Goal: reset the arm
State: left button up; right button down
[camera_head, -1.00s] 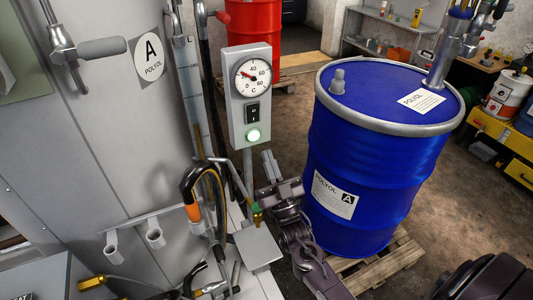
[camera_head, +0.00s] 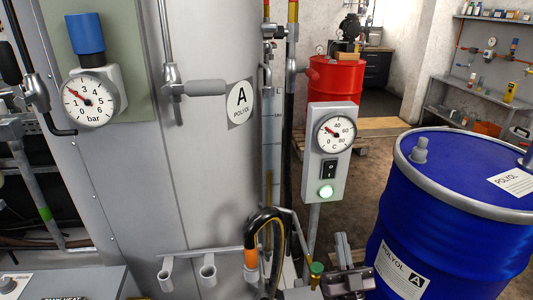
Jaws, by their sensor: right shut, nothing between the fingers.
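My right gripper (camera_head: 342,258) shows at the bottom of the head view, in front of the lower left side of the blue drum. It is shut and empty. Most of its arm is below the frame. The blue drum (camera_head: 455,225) stands upright at the right, with a grey rim and a "POLYOL A" label; its right side and base are cut off. My left gripper is not in view.
A grey control box (camera_head: 325,180) with a dial and a lit green button stands just above the gripper. A red drum (camera_head: 335,82) stands behind.

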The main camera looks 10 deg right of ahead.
jog(key=a+f+g+y, duration=0.1)
jog(key=a+f+g, duration=0.3)
jog(key=f+g, duration=0.55)
jog(key=s+a+f+n+g, duration=0.1)
jog(key=s+a+n+g, duration=0.2)
jog(key=s+g, duration=1.25)
jog(key=s+f+t, duration=0.1)
jog(key=s+f, duration=0.2)
jog(key=f, duration=1.3)
jog(key=s+f, duration=0.3)
jog(key=f, duration=1.4)
jog(key=s+d+f+g, duration=0.1)
jog(key=s+d+f, duration=0.2)
jog(key=s+f, duration=1.2)
jog(key=s, duration=0.3)
jog(key=shift+s+d+f, duration=0.2)
jog(key=shift+s+f, duration=0.05)
jog(key=shift+s, duration=0.05)
